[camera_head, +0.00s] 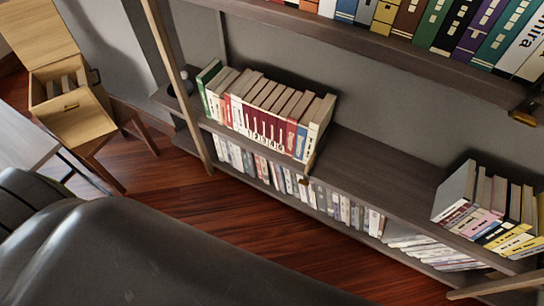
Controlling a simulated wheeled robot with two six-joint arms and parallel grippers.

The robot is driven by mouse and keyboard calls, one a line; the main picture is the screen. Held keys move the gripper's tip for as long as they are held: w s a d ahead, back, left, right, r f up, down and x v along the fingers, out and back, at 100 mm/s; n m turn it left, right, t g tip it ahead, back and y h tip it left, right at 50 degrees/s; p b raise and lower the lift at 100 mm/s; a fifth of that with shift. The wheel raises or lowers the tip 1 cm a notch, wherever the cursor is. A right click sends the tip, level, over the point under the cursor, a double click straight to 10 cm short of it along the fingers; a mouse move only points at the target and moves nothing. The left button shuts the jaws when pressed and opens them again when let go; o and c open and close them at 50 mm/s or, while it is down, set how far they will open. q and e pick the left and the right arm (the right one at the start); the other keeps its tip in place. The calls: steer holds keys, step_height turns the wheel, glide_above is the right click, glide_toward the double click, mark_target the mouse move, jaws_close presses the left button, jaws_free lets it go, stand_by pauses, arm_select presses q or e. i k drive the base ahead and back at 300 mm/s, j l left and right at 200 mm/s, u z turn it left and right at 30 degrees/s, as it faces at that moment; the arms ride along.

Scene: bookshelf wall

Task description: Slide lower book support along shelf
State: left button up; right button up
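The lower shelf (375,175) is a dark wood board running diagonally from upper left to lower right. The lower book support shows as a small brass-coloured piece (305,181) at the shelf's front edge, at the right end of the left row of books (262,110). Most of the support is hard to make out against the last book. A similar brass piece (524,117) sits on the front edge of the upper shelf (400,60) at right. Neither of my grippers is in view.
Shelf space right of the left row is bare up to another book group (490,215). More books (335,207) fill the bottom shelf. A dark rounded surface (150,255) fills the lower left foreground. A wooden chair-like piece (70,100) stands at left on reddish wood floor.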

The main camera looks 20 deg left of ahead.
mark_target(308, 170)
steer(key=u, duration=0.25)
steer(key=l+u, duration=0.25)
steer(key=l, duration=0.15)
steer(key=k+l+u, duration=0.1)
steer(key=l+u, duration=0.15)
steer(key=l, duration=0.15)
